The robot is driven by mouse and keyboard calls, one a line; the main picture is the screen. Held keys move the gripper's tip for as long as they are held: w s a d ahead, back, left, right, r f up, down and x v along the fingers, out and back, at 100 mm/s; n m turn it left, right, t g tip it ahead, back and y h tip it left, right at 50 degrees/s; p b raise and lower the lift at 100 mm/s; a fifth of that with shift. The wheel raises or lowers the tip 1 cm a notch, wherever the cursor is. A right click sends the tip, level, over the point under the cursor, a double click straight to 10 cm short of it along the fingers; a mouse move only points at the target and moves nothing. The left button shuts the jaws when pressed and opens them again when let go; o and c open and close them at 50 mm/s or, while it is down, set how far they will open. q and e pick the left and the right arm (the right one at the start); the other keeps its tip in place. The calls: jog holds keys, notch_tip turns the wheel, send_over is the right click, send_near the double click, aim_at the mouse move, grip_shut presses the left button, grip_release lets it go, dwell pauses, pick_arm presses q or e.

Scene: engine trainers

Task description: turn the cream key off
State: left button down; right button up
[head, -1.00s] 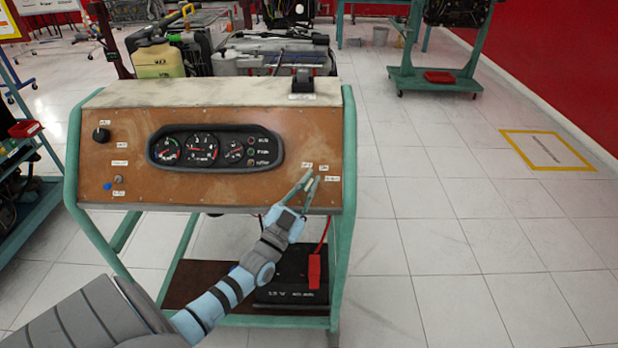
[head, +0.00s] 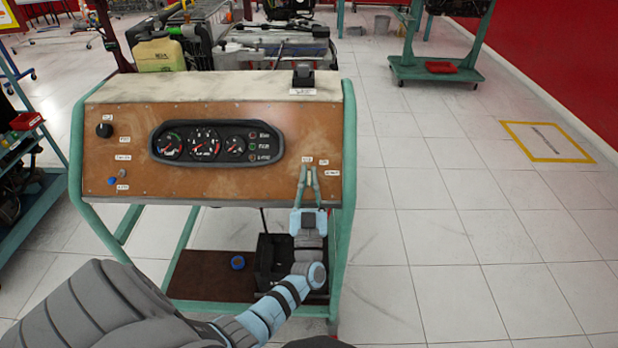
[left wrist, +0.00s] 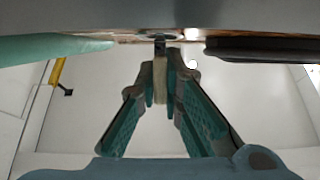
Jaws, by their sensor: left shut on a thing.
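The cream key (left wrist: 161,88) sits in the ignition switch at the right end of the brown instrument panel (head: 225,188). My left gripper (head: 309,172) is shut on the key, with one green-padded finger on each side of it. In the left wrist view, the left gripper (left wrist: 161,85) has its fingertips close to the panel face, and the key runs between them into a dark slot. In the head view the fingers point straight up the panel and hide most of the key and switch. The small labels around the switch are too blurred to read. My right gripper is not in view.
A gauge cluster (head: 216,143) is left of the switch. A black knob (head: 104,130) and a blue button (head: 112,181) are at the panel's left. A black lever block (head: 303,75) stands on top. The green frame (head: 349,150) borders the panel; clear floor lies right.

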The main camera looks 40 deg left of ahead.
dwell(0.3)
pick_arm(q)
jog(key=c, duration=1.7)
grip_release()
jog(key=v, duration=0.7)
jog(key=shift+s+d+f, duration=0.15)
jog(key=shift+f, duration=0.1)
